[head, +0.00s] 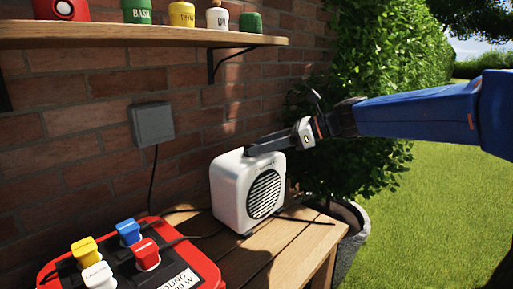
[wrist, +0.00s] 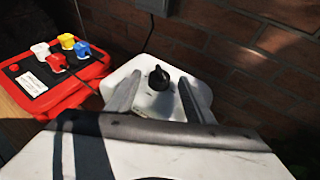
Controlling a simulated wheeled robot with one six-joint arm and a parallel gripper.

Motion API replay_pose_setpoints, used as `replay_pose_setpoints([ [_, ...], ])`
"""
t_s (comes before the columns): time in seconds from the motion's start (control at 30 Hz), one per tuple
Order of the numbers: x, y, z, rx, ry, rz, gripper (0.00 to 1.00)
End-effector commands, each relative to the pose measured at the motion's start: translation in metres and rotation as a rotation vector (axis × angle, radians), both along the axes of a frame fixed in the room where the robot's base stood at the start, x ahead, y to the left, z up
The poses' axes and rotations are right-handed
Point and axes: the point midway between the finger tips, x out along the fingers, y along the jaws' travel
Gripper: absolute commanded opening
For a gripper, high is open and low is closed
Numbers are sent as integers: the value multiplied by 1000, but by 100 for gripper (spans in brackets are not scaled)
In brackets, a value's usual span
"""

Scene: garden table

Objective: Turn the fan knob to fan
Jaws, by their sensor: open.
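The white fan heater (head: 228,185) with a round dark grille stands on the wooden table. In the wrist view its pale top (wrist: 160,103) bears a black knob (wrist: 159,79). The knob's narrow part points up in the picture, and I cannot read any marks around it. My gripper (wrist: 161,86) is open, with one finger on each side of the knob and a gap visible on both sides. In the head view my gripper (head: 262,148) reaches in from the right at the heater's top edge, and the knob is hidden there.
A red power box (head: 200,262) with yellow, blue, white and red plugs sits on the table (head: 265,262) at left. A grey wall socket (head: 152,122) and a shelf (head: 150,37) with small pots are on the brick wall. A bush stands behind my arm.

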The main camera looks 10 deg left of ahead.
Motion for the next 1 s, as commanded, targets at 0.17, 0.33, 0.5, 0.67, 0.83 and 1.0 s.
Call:
replay_pose_setpoints([
  [0.17,1,15,-6,0,0,1,48],
  [0.33,1,20,-8,0,0,0,48],
  [0.5,1,20,-8,0,0,0,48],
  [0.67,1,19,-8,0,0,0,20],
  [0.83,1,19,-8,0,0,0,8],
  [1.0,2,19,-8,0,0,21,8],
])
